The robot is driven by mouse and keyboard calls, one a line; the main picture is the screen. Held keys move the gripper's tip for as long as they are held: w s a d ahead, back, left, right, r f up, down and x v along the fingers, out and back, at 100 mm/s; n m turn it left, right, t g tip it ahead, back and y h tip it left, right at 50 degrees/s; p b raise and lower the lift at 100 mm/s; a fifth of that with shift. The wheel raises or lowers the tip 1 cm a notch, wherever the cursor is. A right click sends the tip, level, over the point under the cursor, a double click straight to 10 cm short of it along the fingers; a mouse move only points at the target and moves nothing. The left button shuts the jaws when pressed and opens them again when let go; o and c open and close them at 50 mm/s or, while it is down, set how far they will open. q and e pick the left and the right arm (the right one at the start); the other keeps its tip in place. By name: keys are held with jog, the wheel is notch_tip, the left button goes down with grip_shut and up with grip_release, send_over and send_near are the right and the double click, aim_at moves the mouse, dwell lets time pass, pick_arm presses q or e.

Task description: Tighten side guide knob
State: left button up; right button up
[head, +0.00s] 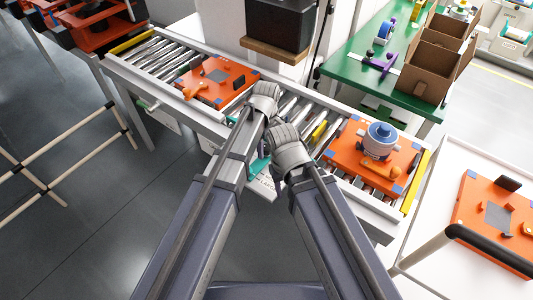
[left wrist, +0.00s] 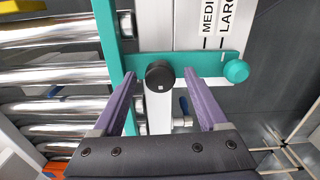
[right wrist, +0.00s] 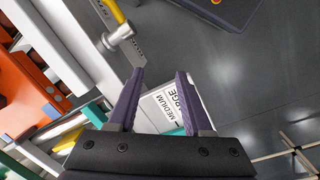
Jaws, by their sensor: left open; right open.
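The black round knob (left wrist: 160,74) sits on the teal side guide bracket (left wrist: 200,64) in the left wrist view. My left gripper (left wrist: 159,74) is open, its two purple fingers on either side of the knob with gaps showing. A teal round end knob (left wrist: 236,71) is on the bracket's right end. The white size plate (left wrist: 210,20) reads MEDIUM and LARGE. My right gripper (right wrist: 160,73) is open and empty, with the size plate (right wrist: 165,108) beyond its fingers. In the head view my wrists hide the black knob; some teal guide (head: 258,168) shows.
The roller conveyor (head: 150,55) carries an orange plate (head: 218,76) at left and another orange plate (head: 345,150) with a blue-grey device (head: 380,140) at right. A white table (head: 425,265) stands at right. My two wrists are close together.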

pick_arm(q)
jog(key=shift+f, duration=0.55)
grip_shut()
